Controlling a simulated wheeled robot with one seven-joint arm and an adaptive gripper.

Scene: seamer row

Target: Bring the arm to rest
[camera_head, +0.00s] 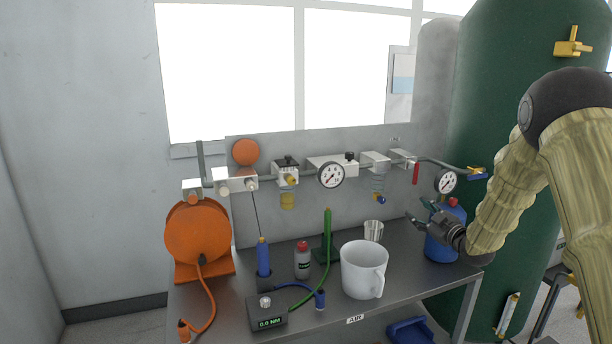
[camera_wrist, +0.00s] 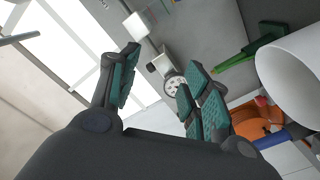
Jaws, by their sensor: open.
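My arm reaches in from the right in the head view, its links wrapped in a tan cover. My gripper (camera_head: 420,213) is above the right part of the grey workbench (camera_head: 405,277), in front of the blue bottle (camera_head: 441,240), which it partly hides. I cannot tell whether it touches the bottle. In the wrist view my gripper (camera_wrist: 158,83) has its teal-padded fingers spread apart with nothing between them.
A white jug (camera_head: 363,270) and a metal cup (camera_head: 373,231) stand left of my gripper. Pipework with a pressure gauge (camera_head: 446,182) runs behind. A green tank (camera_head: 510,110) rises at the right. An orange reel (camera_head: 197,236) is at the left.

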